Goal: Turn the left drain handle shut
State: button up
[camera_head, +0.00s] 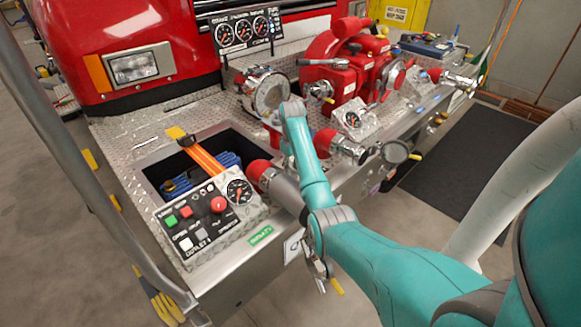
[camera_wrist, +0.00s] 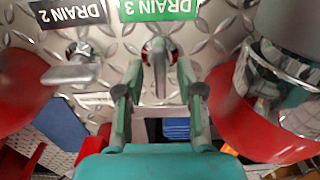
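In the wrist view, a grey metal handle (camera_wrist: 158,64) stands below a green DRAIN 3 label (camera_wrist: 160,8) that reads upside down. My gripper (camera_wrist: 158,82) is open, with one teal finger on each side of this handle; I cannot tell whether either finger touches it. A second metal handle (camera_wrist: 76,68) sits to the left, below a black DRAIN 2 label (camera_wrist: 68,12), apart from the fingers. In the head view, my arm covers this area, and I cannot make out the drain handles or the fingertips. I cannot tell which handle is the left one.
Red round fittings (camera_wrist: 22,88) flank the fingers closely, with a large metal cylinder (camera_wrist: 295,35) at right. In the head view, a button panel (camera_head: 205,222), an open bin with an orange strap (camera_head: 205,160) and the red pump (camera_head: 345,75) crowd the bumper. A grey rail (camera_head: 70,140) stands left.

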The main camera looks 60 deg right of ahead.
grip_shut()
jog(key=shift+m, duration=0.3)
jog(key=m, duration=0.3)
jog(key=shift+m, duration=0.3)
jog(key=m, duration=0.4)
jog(key=shift+m, duration=0.3)
jog(key=m, duration=0.9)
